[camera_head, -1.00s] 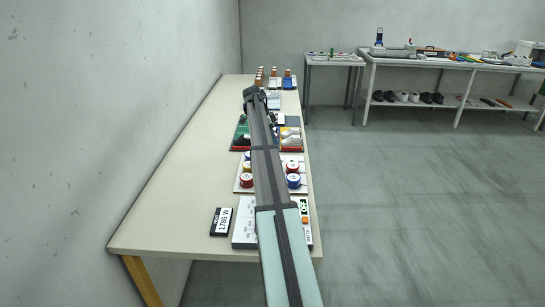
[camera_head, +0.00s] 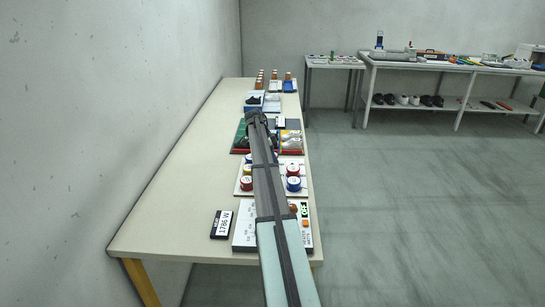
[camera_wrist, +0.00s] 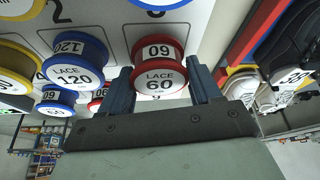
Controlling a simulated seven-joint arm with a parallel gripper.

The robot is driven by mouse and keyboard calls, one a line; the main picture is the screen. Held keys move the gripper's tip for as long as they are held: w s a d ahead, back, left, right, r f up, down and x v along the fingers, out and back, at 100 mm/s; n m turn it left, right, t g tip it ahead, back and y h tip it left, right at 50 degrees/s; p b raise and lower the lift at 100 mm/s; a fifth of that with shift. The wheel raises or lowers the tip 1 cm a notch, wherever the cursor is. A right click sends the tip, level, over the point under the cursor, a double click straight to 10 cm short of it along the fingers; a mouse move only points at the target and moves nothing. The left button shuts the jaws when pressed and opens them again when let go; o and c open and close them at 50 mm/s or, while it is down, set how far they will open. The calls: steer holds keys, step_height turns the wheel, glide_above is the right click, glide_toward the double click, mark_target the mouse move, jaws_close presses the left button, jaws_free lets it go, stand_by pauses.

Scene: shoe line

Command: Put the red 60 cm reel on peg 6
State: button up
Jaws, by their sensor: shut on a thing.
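My gripper (camera_wrist: 160,67) is shut on the red 60 cm reel (camera_wrist: 160,78), whose label reads LACE 60, with one finger on either side. The white peg board (camera_wrist: 112,28) lies behind it in the wrist view, with printed numbers 2 and 4 in sight. The peg 6 mark is not clearly readable. I cannot tell whether the held reel touches the board. In the head view the board (camera_head: 240,190) is partly covered by my arm, and the held reel cannot be made out near my gripper (camera_head: 257,118).
Shoes in a tray (camera_wrist: 275,88) are at the right.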

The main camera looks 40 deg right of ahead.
steer(key=shift+f, duration=0.55)
steer(key=o, duration=1.1)
steer(key=shift+c, duration=0.2)
steer(key=shift+r, duration=0.1)
steer(key=shift+r, duration=0.2)
steer(key=v, duration=1.2)
steer(key=shift+r, duration=0.2)
steer(key=shift+a, duration=0.1)
